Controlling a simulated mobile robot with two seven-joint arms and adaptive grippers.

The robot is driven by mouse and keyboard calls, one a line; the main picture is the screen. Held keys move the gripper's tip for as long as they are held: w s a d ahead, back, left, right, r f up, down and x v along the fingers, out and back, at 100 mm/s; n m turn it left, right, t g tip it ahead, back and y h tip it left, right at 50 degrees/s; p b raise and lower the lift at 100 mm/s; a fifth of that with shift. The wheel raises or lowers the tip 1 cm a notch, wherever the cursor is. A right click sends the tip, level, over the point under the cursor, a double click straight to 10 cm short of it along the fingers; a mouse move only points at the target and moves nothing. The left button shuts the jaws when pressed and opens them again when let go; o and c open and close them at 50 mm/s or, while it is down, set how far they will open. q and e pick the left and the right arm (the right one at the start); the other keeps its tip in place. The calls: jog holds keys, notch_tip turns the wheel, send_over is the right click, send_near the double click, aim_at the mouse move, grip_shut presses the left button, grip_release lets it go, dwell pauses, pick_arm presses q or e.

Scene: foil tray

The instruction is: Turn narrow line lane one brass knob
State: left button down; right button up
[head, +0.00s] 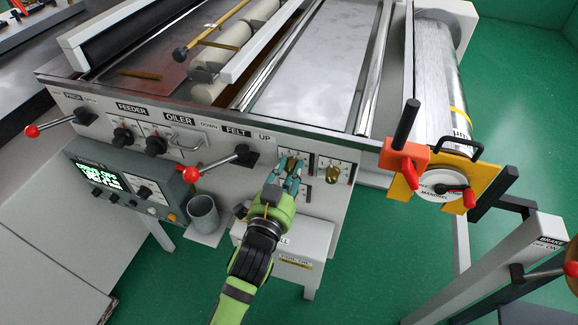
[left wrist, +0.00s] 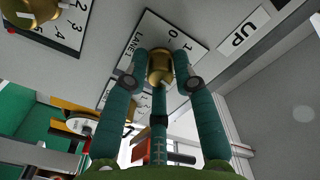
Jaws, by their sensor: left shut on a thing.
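In the left wrist view a brass knob (left wrist: 160,68) stands on a white dial plate (left wrist: 186,38) marked "LANE 1" with 0 and 1 beside it. My left gripper (left wrist: 158,72) has its teal fingers closed around this knob. In the head view my left gripper (head: 289,168) reaches up to the front panel and mostly hides the knob. A second brass knob (head: 333,173) sits on its own numbered plate just to the right; it also shows at the top left of the left wrist view (left wrist: 32,10). My right gripper is not in view.
A red-knobbed lever (head: 191,174) sticks out left of my gripper, near a grey cup (head: 203,213). A white box (head: 290,243) lies below the panel. An orange and yellow mandrel mount (head: 446,180) stands to the right. Green floor (head: 380,270) is clear.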

pick_arm(q)
jog(key=shift+f+m, duration=0.15)
jog(key=shift+m, duration=0.75)
jog(key=shift+p, duration=0.3)
jog(key=c, duration=1)
grip_release()
jog(key=shift+w+a, duration=0.1)
jog(key=v, duration=1.2)
